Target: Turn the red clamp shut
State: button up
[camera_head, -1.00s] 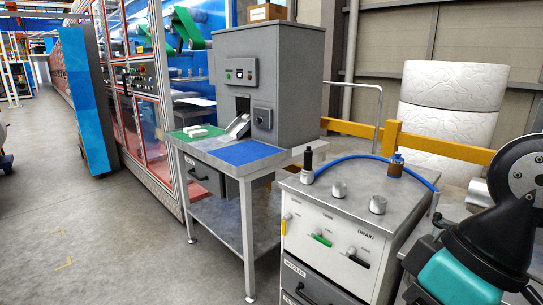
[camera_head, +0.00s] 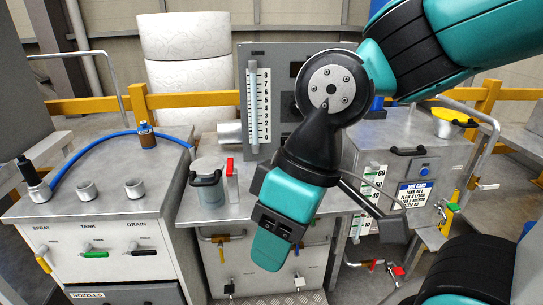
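A red part (camera_head: 230,167) stands upright on top of a white post, beside a grey pot with a black handle (camera_head: 206,180) on the middle bench. I cannot tell whether this red part is the clamp or how far it is turned. A small red handle (camera_head: 398,270) also shows low on the bench's right side. My teal and black arm hangs in front of the bench, right of the red part and apart from it. Grey pieces at its wrist, seemingly my gripper (camera_head: 380,212), point right; their opening is unclear. My arm hides part of the bench.
A white cabinet with knobs and a blue hose (camera_head: 95,150) stands at left. A gauge panel with a numbered scale (camera_head: 259,105) rises behind the bench. A tank unit with a yellow funnel (camera_head: 452,117) stands at right. Yellow rails (camera_head: 200,98) run behind.

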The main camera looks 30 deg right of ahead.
aim_at(230, 162)
jog(key=z, duration=0.2)
jog(key=k, duration=1.05)
jog(key=u, duration=1.05)
jog(key=i, duration=1.4)
jog(key=z, duration=0.7)
jog(key=i, duration=0.4)
jog(key=z, duration=0.4)
